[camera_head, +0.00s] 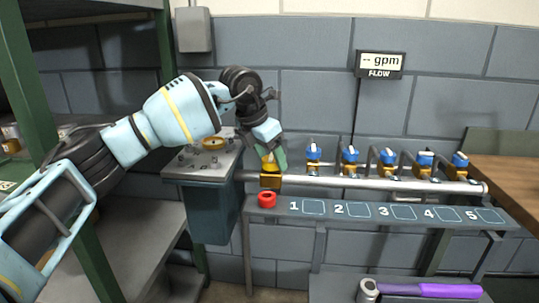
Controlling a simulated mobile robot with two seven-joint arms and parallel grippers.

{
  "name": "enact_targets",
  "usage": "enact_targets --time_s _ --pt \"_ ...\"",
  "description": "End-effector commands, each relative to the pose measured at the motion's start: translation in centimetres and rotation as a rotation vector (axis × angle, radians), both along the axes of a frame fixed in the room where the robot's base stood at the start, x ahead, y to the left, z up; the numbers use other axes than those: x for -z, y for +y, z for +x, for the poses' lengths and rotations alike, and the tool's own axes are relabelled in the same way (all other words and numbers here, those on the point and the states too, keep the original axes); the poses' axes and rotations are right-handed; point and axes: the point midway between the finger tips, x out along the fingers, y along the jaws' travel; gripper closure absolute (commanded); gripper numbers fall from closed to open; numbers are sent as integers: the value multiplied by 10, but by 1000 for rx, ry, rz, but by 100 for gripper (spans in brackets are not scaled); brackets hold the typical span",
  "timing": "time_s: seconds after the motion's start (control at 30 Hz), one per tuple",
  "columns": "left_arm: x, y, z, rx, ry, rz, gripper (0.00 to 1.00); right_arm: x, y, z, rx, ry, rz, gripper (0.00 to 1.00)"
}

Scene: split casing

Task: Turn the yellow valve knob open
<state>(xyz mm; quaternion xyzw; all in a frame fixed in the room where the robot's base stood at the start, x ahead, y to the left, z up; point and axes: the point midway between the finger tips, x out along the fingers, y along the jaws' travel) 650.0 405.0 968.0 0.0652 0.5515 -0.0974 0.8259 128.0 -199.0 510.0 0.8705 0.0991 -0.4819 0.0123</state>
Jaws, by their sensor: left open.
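The yellow valve knob (268,162) sits on a brass valve body (270,181) at the left end of the horizontal pipe. My left gripper (272,157) reaches down to it from above left. My right gripper is not in view.
Several blue-handled valves (350,155) stand along the pipe (375,184) to the right. A flow display (380,65) reads "-- gpm". A purple-handled tool (430,290) lies below. A green rack post (35,120) stands left.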

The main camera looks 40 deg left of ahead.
Motion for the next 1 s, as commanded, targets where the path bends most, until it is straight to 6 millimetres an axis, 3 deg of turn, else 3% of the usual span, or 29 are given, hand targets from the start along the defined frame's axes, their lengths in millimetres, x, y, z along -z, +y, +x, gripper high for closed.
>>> enact_targets --time_s 0.07,0.4,0.67,1.0 --pt "0 0 0 0 0 0 36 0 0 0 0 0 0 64" --pt "0 0 0 0 0 0 79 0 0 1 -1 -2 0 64" --pt "-2 0 0 -29 0 1 79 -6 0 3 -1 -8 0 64" --pt "-6 -3 0 -232 -1 0 79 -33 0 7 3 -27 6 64"
